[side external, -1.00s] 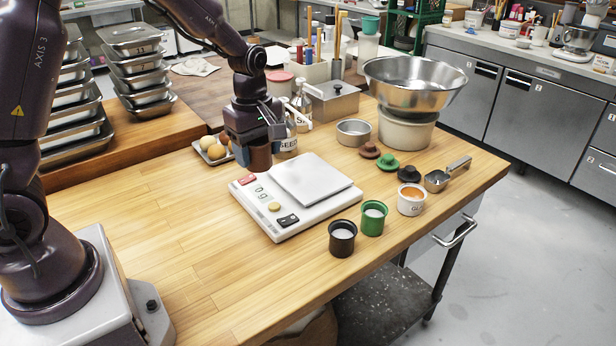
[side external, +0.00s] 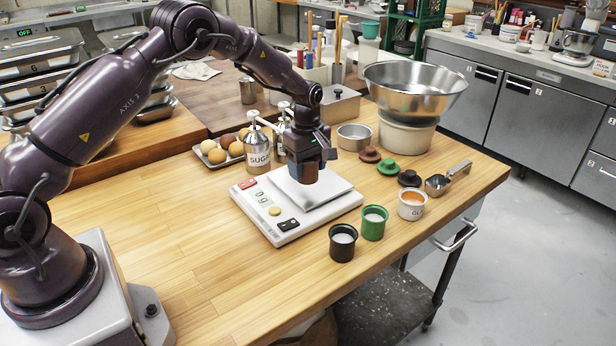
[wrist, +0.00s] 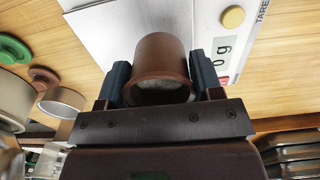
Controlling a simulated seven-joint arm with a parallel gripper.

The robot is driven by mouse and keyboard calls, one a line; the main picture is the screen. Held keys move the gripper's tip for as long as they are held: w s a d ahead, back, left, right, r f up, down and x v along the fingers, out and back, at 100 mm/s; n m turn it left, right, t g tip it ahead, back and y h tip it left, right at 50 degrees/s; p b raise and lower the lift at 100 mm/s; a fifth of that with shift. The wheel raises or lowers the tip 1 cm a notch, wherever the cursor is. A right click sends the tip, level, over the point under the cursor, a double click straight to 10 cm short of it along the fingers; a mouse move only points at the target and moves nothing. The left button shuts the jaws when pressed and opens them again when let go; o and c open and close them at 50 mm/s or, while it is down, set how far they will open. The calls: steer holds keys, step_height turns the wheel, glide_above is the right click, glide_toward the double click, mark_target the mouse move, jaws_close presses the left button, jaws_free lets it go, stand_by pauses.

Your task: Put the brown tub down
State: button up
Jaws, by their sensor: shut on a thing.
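The brown tub (wrist: 160,55) is between the two fingers of my gripper (wrist: 161,80), which is shut on it. The wrist view shows a pale content inside its mouth. In the side view the tub (side external: 308,174) is mostly hidden by my gripper (side external: 307,157) and is over the white scale plate (side external: 325,197). The scale (side external: 297,225) display reads 0 g. Whether a small gap separates the tub from the plate is hard to tell.
A dark tub (side external: 342,243), a green tub (side external: 373,222) and a white tub (side external: 411,204) stand right of the scale. Brown (side external: 370,155), green (side external: 388,165) and dark (side external: 409,178) lids lie behind them. A sugar dispenser (side external: 257,158) stands close behind the scale. The front-left worktop is clear.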

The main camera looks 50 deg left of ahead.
mark_target(308, 178)
steer(key=shift+w+f, duration=0.15)
steer(key=shift+f, duration=1.55)
steer(key=shift+f, duration=0.15)
steer(key=o, duration=0.9)
